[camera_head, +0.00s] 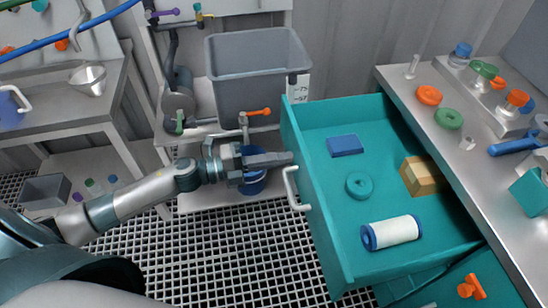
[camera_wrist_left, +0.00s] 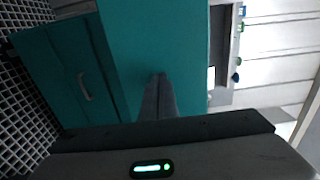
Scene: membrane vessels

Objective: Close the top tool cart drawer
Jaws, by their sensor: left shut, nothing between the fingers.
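The teal top drawer (camera_head: 328,232) of the tool cart is pulled open, toward the left in the head view. A white bar handle (camera_head: 292,190) is on its front. My left gripper (camera_head: 288,158) is shut and empty, its fingertips at the drawer front just beside the handle's far end. I cannot tell whether they touch the panel. In the left wrist view the closed fingers (camera_wrist_left: 157,98) point at a broad teal panel (camera_wrist_left: 150,40). My right gripper is not in view.
The cart top (camera_head: 420,105) holds fittings. A grey bin (camera_head: 258,75) stands behind my left gripper. Grated floor (camera_head: 215,245) is open in front.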

